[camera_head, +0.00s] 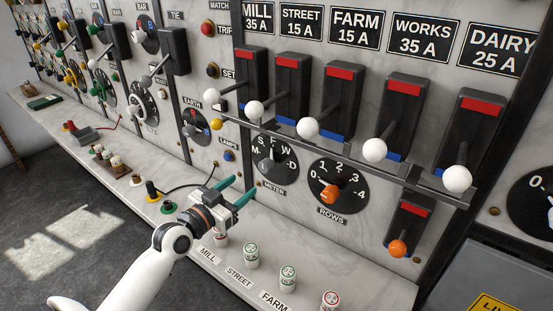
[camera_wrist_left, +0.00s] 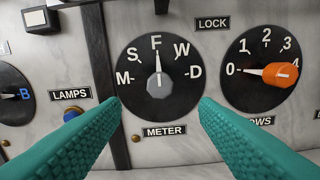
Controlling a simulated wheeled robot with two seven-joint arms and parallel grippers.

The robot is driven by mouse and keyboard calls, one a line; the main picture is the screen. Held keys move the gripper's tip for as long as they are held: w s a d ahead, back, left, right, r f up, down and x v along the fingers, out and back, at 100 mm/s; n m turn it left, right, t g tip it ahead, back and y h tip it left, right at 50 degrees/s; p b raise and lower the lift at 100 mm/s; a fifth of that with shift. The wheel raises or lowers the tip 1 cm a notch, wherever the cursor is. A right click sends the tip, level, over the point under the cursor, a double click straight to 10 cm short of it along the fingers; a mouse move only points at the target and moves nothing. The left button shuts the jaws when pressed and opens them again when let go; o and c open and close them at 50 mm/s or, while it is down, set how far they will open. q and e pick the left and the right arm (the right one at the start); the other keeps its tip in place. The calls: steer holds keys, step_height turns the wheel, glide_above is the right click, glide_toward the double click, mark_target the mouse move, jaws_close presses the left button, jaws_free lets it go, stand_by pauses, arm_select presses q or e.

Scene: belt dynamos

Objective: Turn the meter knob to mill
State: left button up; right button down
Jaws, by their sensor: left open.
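The meter dial (camera_head: 265,176) is a black disc marked M, S, F, W and D on the marble panel. In the left wrist view the dial (camera_wrist_left: 140,60) is centred, its grey knob (camera_wrist_left: 159,87) at the middle and its white pointer upright at F. The METER label (camera_wrist_left: 165,131) is below it. My left gripper (camera_head: 236,190) has teal fingers, open and empty, in front of the panel and below the dial. In the wrist view its fingertips flank the lower part of the dial, apart from the knob. My right gripper is not in view.
The rows dial (camera_head: 350,200) with an orange knob (camera_wrist_left: 280,75) is right of the meter dial. A blue lamps button (camera_wrist_left: 72,114) is at left. White-balled levers (camera_head: 308,127) and a rail jut out above. Labelled plugs (camera_head: 252,255) stand on the ledge below.

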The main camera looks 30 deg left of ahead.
mark_target(263, 168)
arm_select(q)
steer(key=w, duration=0.2)
steer(key=w+p, duration=0.1)
steer(key=w, duration=0.1)
steer(key=shift+w+d+r, duration=0.1)
steer(key=shift+r, duration=0.3)
steer(key=w, duration=0.2)
steer(key=w+p, duration=0.1)
steer(key=w, duration=0.3)
steer(key=shift+d+f, duration=0.25)
steer(key=shift+d, duration=0.05)
steer(key=shift+w, duration=0.35)
steer(key=shift+w+p, duration=0.15)
steer(key=shift+p, duration=0.15)
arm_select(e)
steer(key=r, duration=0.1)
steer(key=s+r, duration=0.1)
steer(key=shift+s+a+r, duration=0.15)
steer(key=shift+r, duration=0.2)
arm_select(q)
steer(key=c, duration=1)
steer(key=shift+o, duration=0.2)
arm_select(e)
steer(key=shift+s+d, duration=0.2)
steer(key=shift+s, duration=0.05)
